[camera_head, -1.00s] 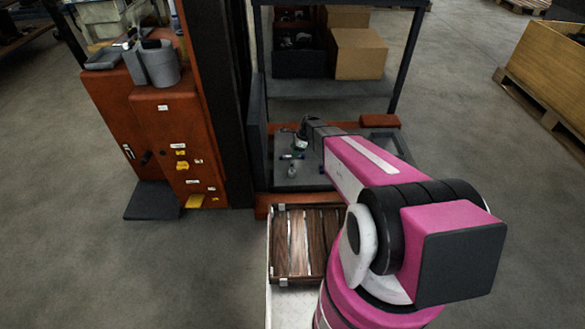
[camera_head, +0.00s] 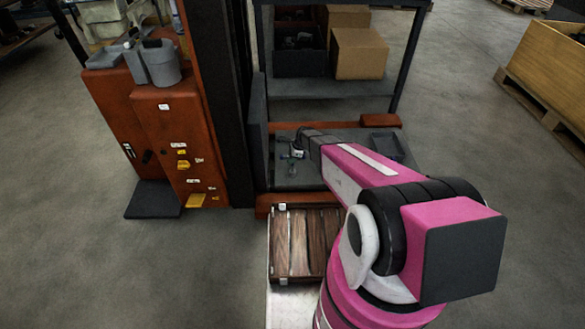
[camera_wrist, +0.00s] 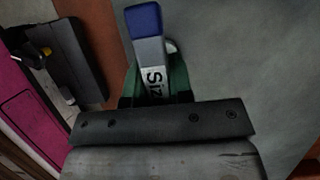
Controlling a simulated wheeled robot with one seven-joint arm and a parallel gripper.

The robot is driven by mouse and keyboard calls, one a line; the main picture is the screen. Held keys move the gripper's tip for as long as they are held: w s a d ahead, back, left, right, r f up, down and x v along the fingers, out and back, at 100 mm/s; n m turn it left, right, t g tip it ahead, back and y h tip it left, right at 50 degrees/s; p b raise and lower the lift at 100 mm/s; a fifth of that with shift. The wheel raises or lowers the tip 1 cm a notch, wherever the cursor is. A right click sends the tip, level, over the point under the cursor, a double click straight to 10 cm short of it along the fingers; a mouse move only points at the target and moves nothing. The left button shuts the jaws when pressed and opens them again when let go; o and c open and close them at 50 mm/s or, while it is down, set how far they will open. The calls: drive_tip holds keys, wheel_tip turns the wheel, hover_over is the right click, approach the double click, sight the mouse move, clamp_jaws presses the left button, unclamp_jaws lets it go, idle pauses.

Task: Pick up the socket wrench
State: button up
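A grey tool with a blue end and dark lettering, which looks like the socket wrench (camera_wrist: 152,57), shows at the top middle of the wrist view, its lower part hidden by my dark gripper housing. Green parts of my gripper (camera_wrist: 155,88) lie on both sides of it. I cannot tell whether they press on it. In the head view my gripper (camera_head: 291,165) points down, low over the grey work surface (camera_head: 310,178). The wrench is too small and covered to make out there.
A shallow dark tray (camera_head: 387,146) sits on the right of the work surface. Behind it stands a shelf with a cardboard box (camera_head: 358,54) and dark bins (camera_head: 298,60). An orange cabinet (camera_head: 168,140) is at left, and a brown slatted case (camera_head: 290,245) lies in front.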

drive_tip(key=shift+r, duration=0.2)
clamp_jaws()
drive_tip(key=shift+r, duration=0.25)
drive_tip(key=r, duration=0.4)
drive_tip(key=shift+s+a, duration=0.2)
drive_tip(key=shift+s, duration=0.15)
drive_tip(key=s+a+r, duration=0.6)
drive_tip(key=s+a, duration=0.1)
drive_tip(key=a, duration=0.1)
drive_tip(key=shift+s+a+r, duration=0.1)
